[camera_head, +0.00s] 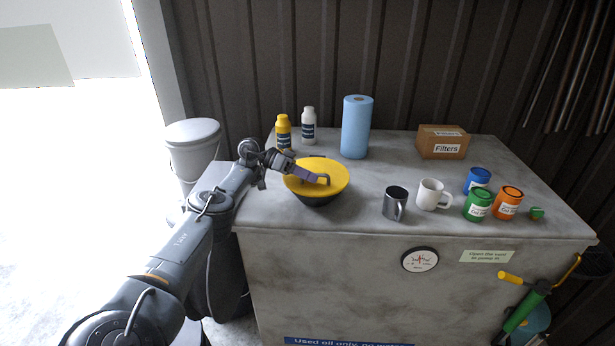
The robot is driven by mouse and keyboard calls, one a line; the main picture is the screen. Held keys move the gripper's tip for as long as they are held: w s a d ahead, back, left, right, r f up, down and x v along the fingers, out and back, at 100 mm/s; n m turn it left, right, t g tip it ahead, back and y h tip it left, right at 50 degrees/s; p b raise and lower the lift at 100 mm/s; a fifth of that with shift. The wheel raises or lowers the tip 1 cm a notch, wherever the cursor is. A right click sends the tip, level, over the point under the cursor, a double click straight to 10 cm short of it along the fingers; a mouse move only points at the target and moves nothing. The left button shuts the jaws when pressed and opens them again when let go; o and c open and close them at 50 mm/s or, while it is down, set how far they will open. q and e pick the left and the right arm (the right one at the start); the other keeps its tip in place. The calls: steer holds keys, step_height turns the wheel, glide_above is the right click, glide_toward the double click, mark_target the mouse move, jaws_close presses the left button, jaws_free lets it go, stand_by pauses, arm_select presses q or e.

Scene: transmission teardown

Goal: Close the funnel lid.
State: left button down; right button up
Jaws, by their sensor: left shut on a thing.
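The funnel lid (332,168) is a round yellow disc over the dark funnel (318,200), near the left front of the grey bench top. The lid looks close to flat over the funnel's mouth. I cannot tell whether its rim touches the funnel all round. My left gripper (322,179) reaches in from the left across the lid and is shut on its handle near the middle. The gripper hides part of the lid's left side. My right gripper is not in view.
Yellow (283,132) and white bottles (308,127) and a blue paper roll (356,128) stand behind the funnel. A dark mug (396,203) and a white mug (430,194) stand to its right. Several cans and a Filters box (442,143) are farther right.

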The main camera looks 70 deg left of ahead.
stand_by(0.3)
arm_select(q)
steer(key=c, duration=1.6)
jaws_free()
steer(key=shift+o, duration=0.8)
steer(key=shift+w+a, duration=0.1)
